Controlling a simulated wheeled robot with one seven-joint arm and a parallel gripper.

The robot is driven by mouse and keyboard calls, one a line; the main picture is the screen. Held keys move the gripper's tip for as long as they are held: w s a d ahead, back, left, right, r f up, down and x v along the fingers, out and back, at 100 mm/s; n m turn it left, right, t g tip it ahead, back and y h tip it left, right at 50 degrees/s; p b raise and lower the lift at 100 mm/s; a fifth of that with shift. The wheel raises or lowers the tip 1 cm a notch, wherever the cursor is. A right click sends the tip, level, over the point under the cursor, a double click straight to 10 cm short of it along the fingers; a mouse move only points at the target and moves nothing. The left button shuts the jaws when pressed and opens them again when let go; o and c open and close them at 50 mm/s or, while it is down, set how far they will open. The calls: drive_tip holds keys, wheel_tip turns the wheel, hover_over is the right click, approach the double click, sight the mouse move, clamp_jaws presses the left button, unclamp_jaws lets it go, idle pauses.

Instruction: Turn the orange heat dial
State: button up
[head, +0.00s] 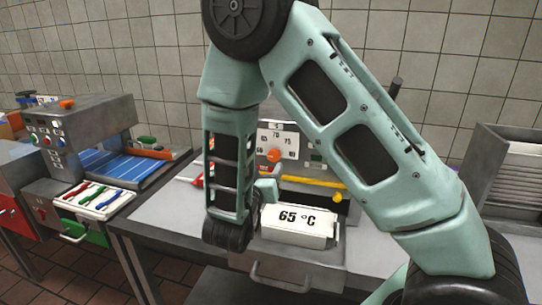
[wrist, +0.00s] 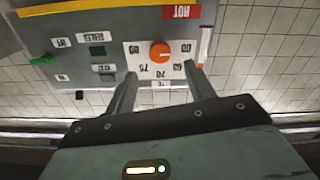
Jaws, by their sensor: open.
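The orange heat dial (head: 273,155) is on a white numbered scale plate on the machine's upright panel, partly framed by my arm. In the wrist view, where the panel appears upside down, the round orange dial (wrist: 160,52) has numbers around it. My gripper (wrist: 160,72) is open, its two dark fingers spread to either side below the dial in that picture. In the head view my forearm hides most of the gripper. A white box (head: 298,238) reads "65 °C".
In the wrist view, a red HOT label (wrist: 182,12) and a green lever (wrist: 42,59) are on the panel. A yellow bar (head: 312,181) crosses below the dial. At left is a machine with a blue bed (head: 112,164) and a tray (head: 100,212) of coloured tools.

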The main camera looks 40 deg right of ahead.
sight(273, 157)
drive_tip(key=p+x, duration=0.1)
drive_tip(key=x, duration=0.5)
drive_tip(key=shift+w+d, duration=0.1)
drive_tip(key=shift+d, duration=0.1)
drive_tip(key=c, duration=1)
